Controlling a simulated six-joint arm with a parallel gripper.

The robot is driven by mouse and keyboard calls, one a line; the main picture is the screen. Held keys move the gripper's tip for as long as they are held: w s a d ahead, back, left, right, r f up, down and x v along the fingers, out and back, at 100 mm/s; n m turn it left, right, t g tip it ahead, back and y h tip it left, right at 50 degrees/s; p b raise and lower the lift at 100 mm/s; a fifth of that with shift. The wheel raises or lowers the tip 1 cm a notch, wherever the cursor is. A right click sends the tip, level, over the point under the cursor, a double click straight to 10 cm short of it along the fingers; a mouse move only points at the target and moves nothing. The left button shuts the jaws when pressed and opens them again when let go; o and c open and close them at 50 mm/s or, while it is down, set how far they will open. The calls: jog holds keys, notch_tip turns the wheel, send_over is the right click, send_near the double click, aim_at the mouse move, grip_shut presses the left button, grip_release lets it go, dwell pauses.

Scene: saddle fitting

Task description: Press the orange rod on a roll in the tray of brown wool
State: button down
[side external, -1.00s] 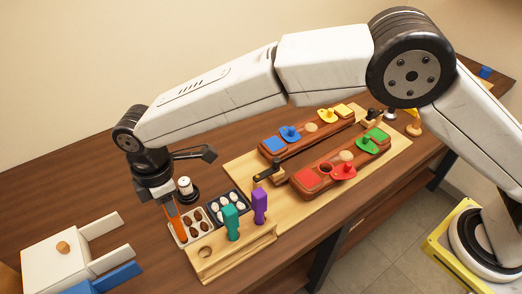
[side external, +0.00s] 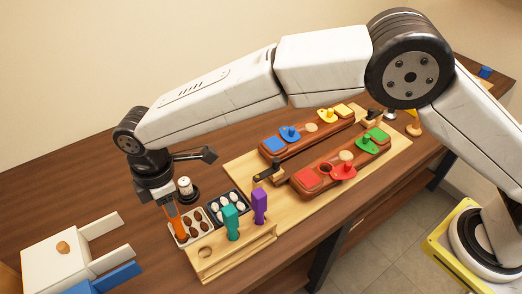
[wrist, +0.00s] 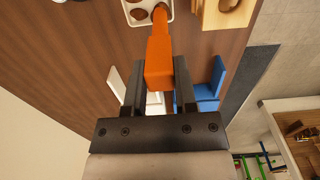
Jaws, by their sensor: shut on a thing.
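The orange rod (side external: 178,226) is upright and slightly tilted in my gripper (side external: 165,203), which is shut on its upper part. In the wrist view my gripper (wrist: 160,72) has one finger on each side of the orange rod (wrist: 159,50). The rod's lower end is at the left part of the light tray of brown wool (side external: 190,245), among several brown rolls (side external: 202,223). The tray's edge also shows in the wrist view (wrist: 152,17). Whether the tip touches a roll cannot be told.
A dark tray of white rolls (side external: 214,211) stands behind to the right. A wooden rack (side external: 225,259) in front carries a teal tool (side external: 231,222) and a purple tool (side external: 260,206). A black-based white knob (side external: 185,188) stands close behind. A white box (side external: 60,265) is at left.

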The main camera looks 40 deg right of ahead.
jog(key=shift+f, duration=0.15)
dwell(0.5)
jog(key=shift+r, duration=3.6)
